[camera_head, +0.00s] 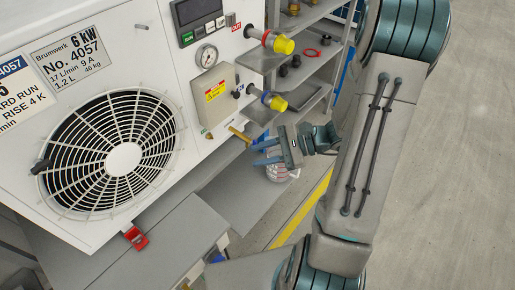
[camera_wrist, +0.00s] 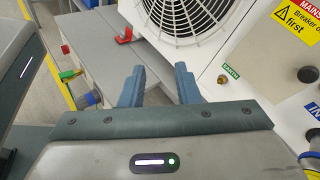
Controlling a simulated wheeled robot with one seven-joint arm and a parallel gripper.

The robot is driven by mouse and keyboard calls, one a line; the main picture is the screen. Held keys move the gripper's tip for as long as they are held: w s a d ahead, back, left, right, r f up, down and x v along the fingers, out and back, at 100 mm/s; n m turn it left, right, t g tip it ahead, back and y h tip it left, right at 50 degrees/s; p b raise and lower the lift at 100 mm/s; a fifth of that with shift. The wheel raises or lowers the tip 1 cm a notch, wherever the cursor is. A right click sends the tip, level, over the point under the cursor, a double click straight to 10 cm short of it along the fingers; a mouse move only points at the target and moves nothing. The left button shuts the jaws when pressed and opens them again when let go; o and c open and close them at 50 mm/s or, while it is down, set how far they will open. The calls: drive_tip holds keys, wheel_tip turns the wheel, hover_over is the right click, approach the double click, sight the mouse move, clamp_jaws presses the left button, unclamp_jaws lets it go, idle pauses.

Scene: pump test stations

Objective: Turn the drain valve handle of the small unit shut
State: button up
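The small unit (camera_head: 185,160) is a white box with a round fan grille, and it also shows in the wrist view (camera_wrist: 215,50). A brass drain valve stub (camera_head: 239,134) sticks out low on its right-hand face in the head view. My gripper (camera_head: 262,152) is just right of and below the stub, with its blue fingers pointing left. Its fingers stand apart in the wrist view (camera_wrist: 160,76), with nothing seen between them. A blue patch beside the upper finger may be the valve handle; I cannot separate the two.
Yellow-capped ports (camera_head: 282,45) project above the gripper. A grey shelf rack (camera_head: 320,55) stands behind, holding small black parts. A red latch-like piece (camera_head: 135,237) is at the unit's lower edge. A pale rounded object (camera_head: 283,173) lies below the gripper. Open floor lies right.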

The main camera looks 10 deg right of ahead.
drive_tip(key=w+d+f+m+t+h+b, duration=0.2)
drive_tip(key=w+d+f+m+t+b, duration=0.1)
drive_tip(key=d+f+m+t, duration=0.5)
drive_tip(key=w+d+f+m+t+h+b, duration=0.2)
drive_tip(key=w+d+f+m+t, duration=0.15)
drive_tip(key=f+m, duration=0.4)
drive_tip(key=w+a+f+n, duration=0.1)
drive_tip(key=w+a+n, duration=0.1)
drive_tip(key=w+a, duration=0.6)
drive_tip(key=shift+w+f+p, duration=0.35)
drive_tip(key=shift+w+p, duration=0.1)
drive_tip(key=shift+w, duration=0.65)
drive_tip(key=shift+t, duration=0.25)
clamp_jaws()
